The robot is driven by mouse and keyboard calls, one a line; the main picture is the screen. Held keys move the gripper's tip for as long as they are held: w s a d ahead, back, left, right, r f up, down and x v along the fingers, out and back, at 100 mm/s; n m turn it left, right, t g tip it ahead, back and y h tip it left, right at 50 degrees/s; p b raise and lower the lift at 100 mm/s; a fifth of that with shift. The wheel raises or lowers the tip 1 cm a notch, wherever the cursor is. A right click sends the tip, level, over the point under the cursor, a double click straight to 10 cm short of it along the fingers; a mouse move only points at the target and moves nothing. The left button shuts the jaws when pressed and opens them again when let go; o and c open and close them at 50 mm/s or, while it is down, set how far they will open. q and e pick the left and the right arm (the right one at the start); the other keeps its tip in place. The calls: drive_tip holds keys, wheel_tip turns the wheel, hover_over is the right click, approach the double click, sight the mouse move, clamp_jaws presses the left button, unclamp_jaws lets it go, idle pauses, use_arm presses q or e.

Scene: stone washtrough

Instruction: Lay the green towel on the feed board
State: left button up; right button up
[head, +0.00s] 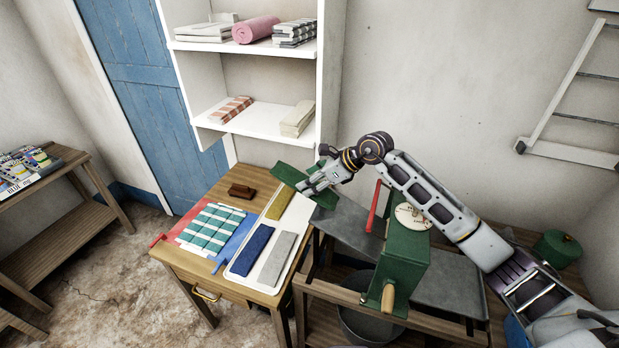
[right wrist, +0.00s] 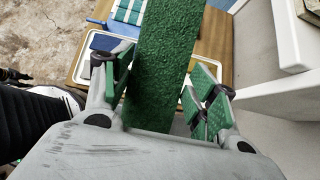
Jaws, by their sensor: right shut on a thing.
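The green towel (head: 288,175) is a folded, narrow strip. My right gripper (head: 306,184) is shut on it and holds it above the table's right back corner, beside the white tray. In the right wrist view the towel (right wrist: 163,60) runs between my two fingers. A grey feed board (head: 345,222) lies on the left side of the green mangle (head: 402,275), to the right of the towel and apart from it. Another grey board (head: 450,280) extends on the mangle's right side. My left gripper is not in view.
The white tray (head: 254,285) holds yellow, blue and grey towels. Teal-checked towels (head: 212,228) and a brown block (head: 241,191) lie on the wooden table. White shelves (head: 265,137) stand behind. The mangle has a red lever (head: 374,207) and a wooden-handled crank (head: 388,297).

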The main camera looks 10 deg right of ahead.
sight(332, 198)
drive_tip(key=shift+s+d+f+b, duration=0.35)
drive_tip(key=shift+d+f+b, duration=0.1)
drive_tip(key=shift+d+f, duration=0.1)
drive_tip(key=shift+s+d+f+b, duration=0.35)
drive_tip(key=shift+d+f+b, duration=0.1)
drive_tip(key=shift+d, duration=0.05)
drive_tip(key=shift+s+d+f+b, duration=0.6)
drive_tip(key=shift+d+f+b, duration=0.1)
drive_tip(key=shift+d+b, duration=0.2)
drive_tip(key=shift+s+d+f+b, duration=0.6)
drive_tip(key=shift+d+f+b, duration=0.05)
drive_tip(key=shift+d+b, duration=0.25)
drive_tip(key=o, duration=1.3)
drive_tip(key=shift+o, duration=0.2)
